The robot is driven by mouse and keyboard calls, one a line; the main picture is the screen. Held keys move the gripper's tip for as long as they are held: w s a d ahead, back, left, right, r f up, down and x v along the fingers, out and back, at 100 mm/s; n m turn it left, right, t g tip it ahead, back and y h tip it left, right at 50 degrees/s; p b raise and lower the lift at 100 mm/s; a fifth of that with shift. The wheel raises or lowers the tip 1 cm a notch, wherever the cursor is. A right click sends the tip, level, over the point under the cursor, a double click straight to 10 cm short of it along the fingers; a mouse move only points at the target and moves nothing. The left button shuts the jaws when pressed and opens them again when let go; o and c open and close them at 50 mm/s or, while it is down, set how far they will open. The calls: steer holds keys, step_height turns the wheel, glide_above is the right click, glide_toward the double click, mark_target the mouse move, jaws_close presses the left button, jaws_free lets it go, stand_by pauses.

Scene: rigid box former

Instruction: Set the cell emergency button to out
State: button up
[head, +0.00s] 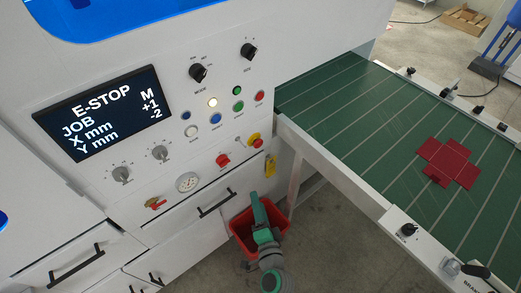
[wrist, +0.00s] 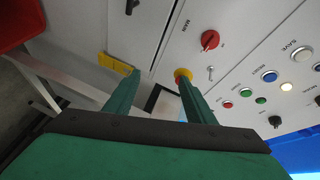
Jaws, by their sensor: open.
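The emergency button (head: 255,141) is a red mushroom head on a yellow collar, low on the right of the white machine panel. In the wrist view the button (wrist: 182,74) shows just beyond the tip of the right finger, which partly covers it. I cannot tell whether it is pressed in or out. My gripper (head: 257,197) is below the button in the head view. In the wrist view its green fingers (wrist: 159,76) are apart with nothing between them. The display (head: 98,113) reads E-STOP.
A red rotary main switch (head: 222,160) sits left of the button, with a small key-like switch (head: 239,140) between. A yellow tag or padlock (head: 270,165) hangs below. A red bin (head: 240,232) stands beneath the gripper. The green conveyor (head: 350,100) lies right, carrying a red box blank (head: 450,162).

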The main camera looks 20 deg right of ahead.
mark_target(259, 146)
steer(key=w+d+r+m+t+y, duration=0.1)
steer(key=w+d+r+m+t, duration=0.1)
steer(key=w+d+r, duration=0.45)
steer(key=w, duration=1.1)
steer(key=shift+w+d+f, duration=0.1)
steer(key=shift+w, duration=0.05)
